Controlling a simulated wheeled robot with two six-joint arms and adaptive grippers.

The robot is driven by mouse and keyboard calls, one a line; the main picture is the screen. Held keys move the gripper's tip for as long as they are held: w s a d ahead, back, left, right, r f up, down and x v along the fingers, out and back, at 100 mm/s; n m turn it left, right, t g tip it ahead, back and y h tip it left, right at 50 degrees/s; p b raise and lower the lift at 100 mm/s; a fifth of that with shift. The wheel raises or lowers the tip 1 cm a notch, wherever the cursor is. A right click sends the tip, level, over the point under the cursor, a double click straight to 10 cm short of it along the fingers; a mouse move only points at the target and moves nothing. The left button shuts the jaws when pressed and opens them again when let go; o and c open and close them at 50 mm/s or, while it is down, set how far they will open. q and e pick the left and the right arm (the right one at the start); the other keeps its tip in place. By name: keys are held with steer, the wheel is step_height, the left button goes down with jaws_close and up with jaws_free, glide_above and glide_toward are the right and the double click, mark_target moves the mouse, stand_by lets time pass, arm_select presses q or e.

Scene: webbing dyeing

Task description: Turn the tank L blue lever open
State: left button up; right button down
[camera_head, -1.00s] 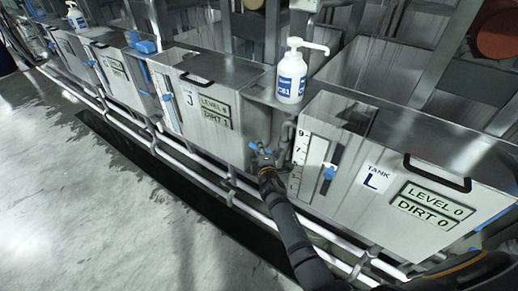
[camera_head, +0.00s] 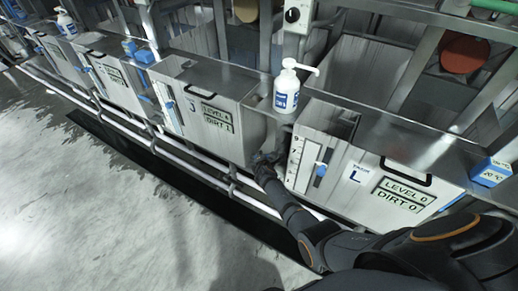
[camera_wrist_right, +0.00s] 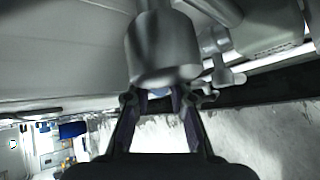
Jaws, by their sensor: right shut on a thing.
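Tank L (camera_head: 345,196) stands at the right in the head view, its plates reading level 0 and dirt 0. A blue slide handle (camera_head: 321,169) is on its front, left of the L label. My right gripper (camera_head: 266,158) reaches into the gap between tank J and tank L. In the right wrist view, my right gripper (camera_wrist_right: 157,97) is shut at a grey metal valve body (camera_wrist_right: 163,48). Its fingertips close on the blue lever, which they mostly hide, so its angle is unclear. My left gripper is not in view.
Tank J (camera_head: 215,122) stands left of the gap. A white pump bottle (camera_head: 286,92) stands on the ledge above my right gripper. White pipes (camera_head: 205,158) run low along the tank fronts. The wet floor (camera_head: 120,220) in front is clear.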

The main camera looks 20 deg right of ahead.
steer(key=shift+s+d+f+n+g+h+p, duration=0.25)
steer(key=shift+n+g+h+p, duration=0.1)
steer(key=shift+n+g, duration=0.2)
steer(key=shift+s+d+f+g, duration=0.2)
steer(key=shift+f+g, duration=0.1)
steer(key=shift+g, duration=0.15)
steer(key=shift+s+d+f+n+g+h+b, duration=0.25)
steer(key=shift+s+d+n+g+h+b, duration=0.25)
steer(key=shift+g, duration=0.3)
steer(key=shift+s+d+f+n+g+h+b, duration=0.35)
steer(key=shift+s+n+g+h+b, duration=0.1)
steer(key=shift+s+n+g+h, duration=0.3)
steer(key=shift+s+d+f+n+g+h+b, duration=0.2)
steer(key=shift+s+d+n+g+h+b, duration=0.3)
steer(key=shift+g, duration=0.35)
steer(key=c, duration=1.2)
jaws_free()
